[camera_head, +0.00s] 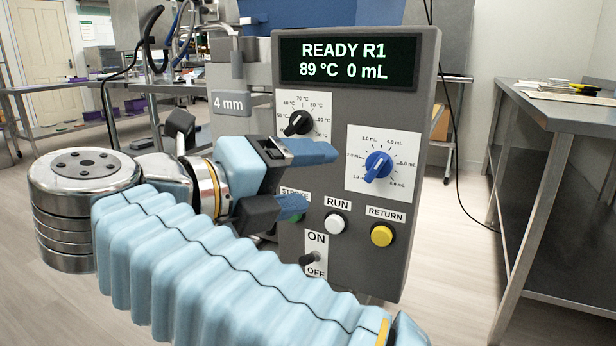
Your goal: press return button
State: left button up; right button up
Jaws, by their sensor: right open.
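The grey control panel (355,255) stands in the middle. Its yellow RETURN button (381,235) is at the lower right, under the label RETURN (385,214). The white RUN button (335,223) is just left of it, and a green button (297,217) under the STROKE label is partly hidden by my right gripper. My right gripper (313,178) is open and empty, with its fingers pointing right in front of the panel's left half. It is left of the RETURN button and apart from it in the picture. My left gripper is not in view.
The display (348,62) reads READY R1, 89 °C, 0 mL. A black temperature knob (299,123), a blue volume knob (378,165) and an ON/OFF switch (311,259) are also on the panel. A metal table (560,110) stands at right, with clear floor between.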

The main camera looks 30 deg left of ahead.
aim_at(381, 236)
jog(key=k+j, duration=0.3)
jog(key=k, duration=0.15)
jog(key=k+j, duration=0.25)
jog(key=k, duration=0.2)
